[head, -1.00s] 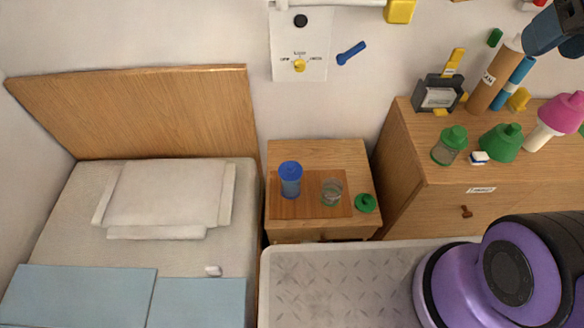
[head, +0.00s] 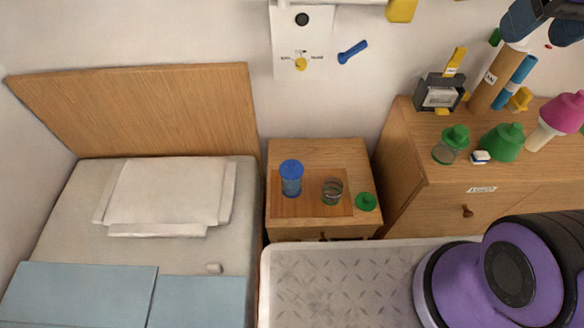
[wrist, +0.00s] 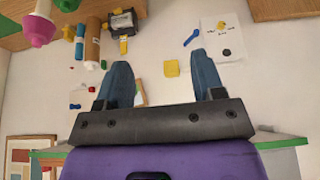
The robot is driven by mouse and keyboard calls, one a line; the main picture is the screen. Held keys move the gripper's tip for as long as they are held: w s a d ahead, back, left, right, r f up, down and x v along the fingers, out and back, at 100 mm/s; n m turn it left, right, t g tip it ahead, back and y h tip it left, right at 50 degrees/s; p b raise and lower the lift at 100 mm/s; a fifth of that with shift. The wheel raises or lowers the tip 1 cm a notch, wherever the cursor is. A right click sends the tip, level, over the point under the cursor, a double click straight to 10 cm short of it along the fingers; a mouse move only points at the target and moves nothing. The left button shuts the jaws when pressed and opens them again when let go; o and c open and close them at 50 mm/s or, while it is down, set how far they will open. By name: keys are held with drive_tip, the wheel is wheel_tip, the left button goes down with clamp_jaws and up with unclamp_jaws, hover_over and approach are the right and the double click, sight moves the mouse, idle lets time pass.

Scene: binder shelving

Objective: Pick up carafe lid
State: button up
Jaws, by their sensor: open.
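A green round lid with a knob (head: 366,202) lies on the right front of the nightstand, just off the wooden board. An open clear glass vessel (head: 332,190) stands on the board to its left. A blue lidded container (head: 290,178) stands further left on the board. My gripper (head: 543,22) is high at the upper right, above the dresser and far from the nightstand. Its two blue fingers are spread in the wrist view (wrist: 161,62), with nothing between them. The nightstand lid is not visible in the wrist view.
The dresser (head: 425,205) carries a green-lidded jar (head: 450,145), a green conical item (head: 502,142), a pink-topped bottle (head: 557,118) and tall tubes (head: 494,80). The bed (head: 90,225) lies left of the nightstand (head: 318,147). A grey tray surface (head: 345,285) is in front.

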drive_tip(key=w+a+f+g, duration=0.1)
drive_tip(key=w+a+f, duration=0.2)
drive_tip(key=w, duration=0.4)
drive_tip(key=w+a+f, duration=0.3)
drive_tip(key=w, duration=0.3)
drive_tip(key=g, duration=0.4)
hover_over(291, 165)
wheel_tip(291, 165, down, 41)
wheel_tip(291, 165, down, 5)
drive_tip(key=shift+s+a+f, duration=0.1)
drive_tip(key=shift+a+f, duration=0.05)
drive_tip(key=shift+f, duration=0.05)
drive_tip(key=shift+d+f, duration=0.15)
drive_tip(key=shift+f, duration=1.4)
drive_tip(key=shift+d+f, duration=0.1)
drive_tip(key=shift+f, duration=1.45)
drive_tip(key=shift+c, duration=0.2)
drive_tip(key=c, duration=1)
